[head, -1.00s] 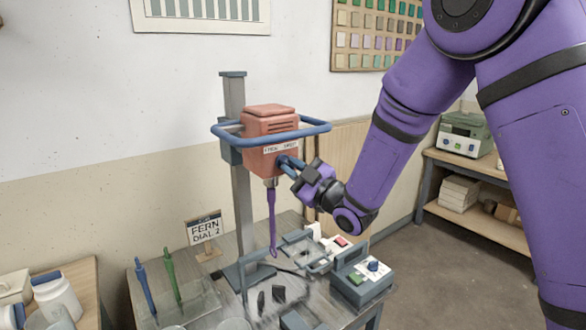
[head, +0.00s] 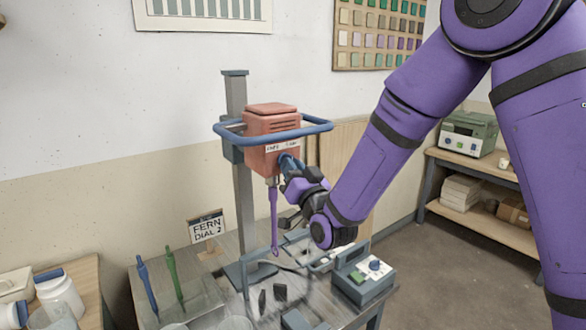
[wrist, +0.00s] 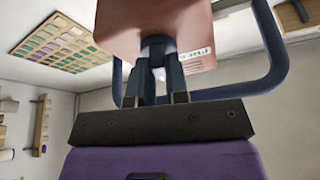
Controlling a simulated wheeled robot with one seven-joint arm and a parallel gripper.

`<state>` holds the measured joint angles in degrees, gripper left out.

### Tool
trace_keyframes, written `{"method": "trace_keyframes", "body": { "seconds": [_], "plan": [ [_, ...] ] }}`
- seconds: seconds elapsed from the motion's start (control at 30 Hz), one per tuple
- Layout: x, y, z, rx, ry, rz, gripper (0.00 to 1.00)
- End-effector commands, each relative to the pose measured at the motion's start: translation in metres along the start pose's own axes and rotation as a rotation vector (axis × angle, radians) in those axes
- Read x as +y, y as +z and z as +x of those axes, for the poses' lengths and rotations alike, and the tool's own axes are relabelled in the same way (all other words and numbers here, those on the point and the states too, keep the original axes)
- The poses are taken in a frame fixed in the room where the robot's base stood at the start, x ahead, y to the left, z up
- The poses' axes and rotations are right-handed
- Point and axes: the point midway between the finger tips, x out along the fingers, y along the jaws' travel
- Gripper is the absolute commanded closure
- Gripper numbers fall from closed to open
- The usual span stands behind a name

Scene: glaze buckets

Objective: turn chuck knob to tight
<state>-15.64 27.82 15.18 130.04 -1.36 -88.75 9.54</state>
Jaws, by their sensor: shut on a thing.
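The red mixer head (head: 272,128) is mounted on a grey upright post. The chuck knob (wrist: 157,47) is a dark bluish knob on the face of the head, under a small white label strip. My gripper (head: 290,167) reaches it from the right and is shut on the knob, largely covering it in the head view. In the wrist view, the two fingers of my gripper (wrist: 158,80) sit on either side of the knob. The label's words are too small to read surely. A purple mixing shaft (head: 273,220) hangs below the head.
A blue guard rail (head: 318,129) rings the head, close above my gripper. Below stand a grey control box (head: 363,278) and other bench items. A sign (head: 207,227) reads "FERN DIAL 2". Open floor lies to the right, before a shelf (head: 478,225).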

Motion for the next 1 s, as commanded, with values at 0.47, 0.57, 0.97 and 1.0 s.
{"method": "trace_keyframes", "body": {
  "seconds": [0.47, 0.57, 0.97, 1.0],
  "plan": [
    [-0.003, 0.0006, -0.0007, -0.004, 0.149, 0.356, 1.0],
    [-0.0032, 0.0003, -0.0006, -0.003, 0.169, 0.404, 1.0],
    [-0.0036, -0.0001, -0.0004, -0.003, 0.205, 0.49, 1.0],
    [-0.0036, -0.0001, -0.0004, -0.003, 0.206, 0.492, 1.0]
  ]
}}
